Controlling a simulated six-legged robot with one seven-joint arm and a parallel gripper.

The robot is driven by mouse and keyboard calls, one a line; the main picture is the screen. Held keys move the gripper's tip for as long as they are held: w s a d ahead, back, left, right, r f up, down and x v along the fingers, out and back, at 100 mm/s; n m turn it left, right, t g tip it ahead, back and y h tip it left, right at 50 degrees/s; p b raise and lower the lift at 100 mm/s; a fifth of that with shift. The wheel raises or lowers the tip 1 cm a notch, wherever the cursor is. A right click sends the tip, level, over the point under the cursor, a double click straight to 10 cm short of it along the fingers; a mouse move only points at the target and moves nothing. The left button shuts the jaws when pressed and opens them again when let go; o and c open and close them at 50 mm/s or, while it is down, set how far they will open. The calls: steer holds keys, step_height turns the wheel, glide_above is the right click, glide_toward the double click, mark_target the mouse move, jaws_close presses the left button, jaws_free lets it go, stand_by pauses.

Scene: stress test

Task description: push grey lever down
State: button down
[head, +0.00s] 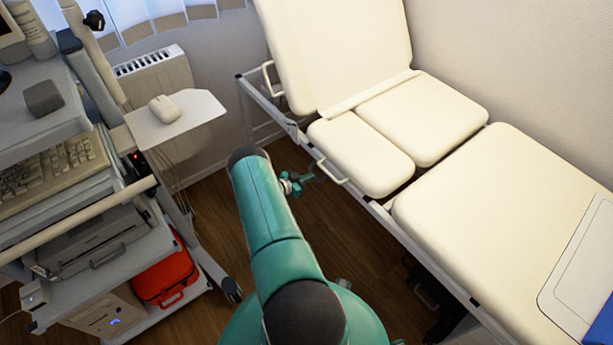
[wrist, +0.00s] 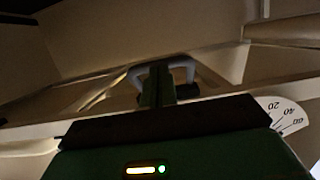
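The grey lever is a pale U-shaped handle (head: 332,172) on the side frame of the cream examination couch, at its near edge in the head view. In the wrist view the lever (wrist: 184,72) shows as a pale grey loop near the middle. My gripper (head: 312,176) is just left of the lever in the head view. In the wrist view my gripper's fingers (wrist: 158,82) look like one narrow dark green column, together and in front of the loop's middle. The light is dim, and I cannot tell whether they touch the lever.
The couch (head: 470,220) fills the right side. A second similar handle (head: 268,78) is farther back on its frame. A cart (head: 100,290) with a keyboard and red bag stands on the left. Bare wooden floor (head: 300,222) lies between. A numbered dial (wrist: 288,114) shows at right in the wrist view.

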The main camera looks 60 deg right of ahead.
steer(key=shift+s+d+f, duration=0.15)
steer(key=shift+d+f, duration=0.15)
steer(key=shift+f, duration=0.3)
steer(key=shift+s+d+f, duration=0.15)
steer(key=shift+d+f, duration=0.1)
steer(key=shift+f, duration=0.4)
